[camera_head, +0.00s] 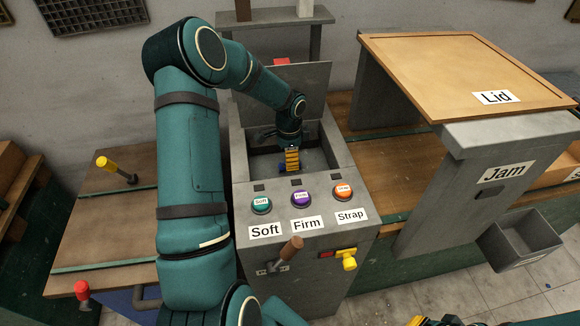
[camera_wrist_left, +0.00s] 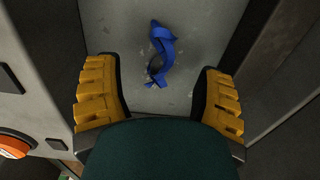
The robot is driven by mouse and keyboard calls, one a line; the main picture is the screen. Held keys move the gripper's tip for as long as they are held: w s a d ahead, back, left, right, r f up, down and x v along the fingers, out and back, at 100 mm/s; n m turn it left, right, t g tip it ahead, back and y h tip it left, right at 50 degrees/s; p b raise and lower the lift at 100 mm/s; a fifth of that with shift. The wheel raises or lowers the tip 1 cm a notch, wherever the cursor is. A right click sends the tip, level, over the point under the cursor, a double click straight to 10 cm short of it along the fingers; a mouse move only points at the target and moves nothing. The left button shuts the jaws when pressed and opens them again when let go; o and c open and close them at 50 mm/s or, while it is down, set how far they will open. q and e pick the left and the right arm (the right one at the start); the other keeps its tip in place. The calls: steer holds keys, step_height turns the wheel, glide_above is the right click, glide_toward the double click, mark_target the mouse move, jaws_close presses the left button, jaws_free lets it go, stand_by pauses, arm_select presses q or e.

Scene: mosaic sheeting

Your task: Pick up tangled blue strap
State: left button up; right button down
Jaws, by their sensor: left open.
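The tangled blue strap (camera_wrist_left: 163,52) lies crumpled on the grey floor of the bin, seen in the left wrist view. It sits ahead of my left gripper (camera_wrist_left: 160,100), between the lines of its two yellow fingers and apart from both. In the head view my left gripper (camera_head: 291,160) reaches down into the open grey bin (camera_head: 240,150), and only a small bit of blue shows beside its fingers. The left gripper is open and empty. Part of my right gripper (camera_head: 430,321) shows at the bottom edge of the head view, mostly cut off.
The bin's raised lid (camera_head: 310,85) stands behind the gripper. Its front has Soft (camera_head: 261,204), Firm (camera_head: 301,198) and Strap (camera_head: 343,192) buttons, and a brown-handled lever (camera_head: 290,250). A block marked Jam (camera_head: 505,172) and a board marked Lid (camera_head: 450,70) stand right. Bin walls surround the gripper closely.

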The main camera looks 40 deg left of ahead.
arm_select(q)
step_height(320, 180, down, 4)
steer(key=shift+w+d+r, duration=0.1)
steer(key=shift+r, duration=0.15)
steer(key=c, duration=0.9)
steer(key=shift+c, duration=0.2)
steer(key=shift+r, duration=0.15)
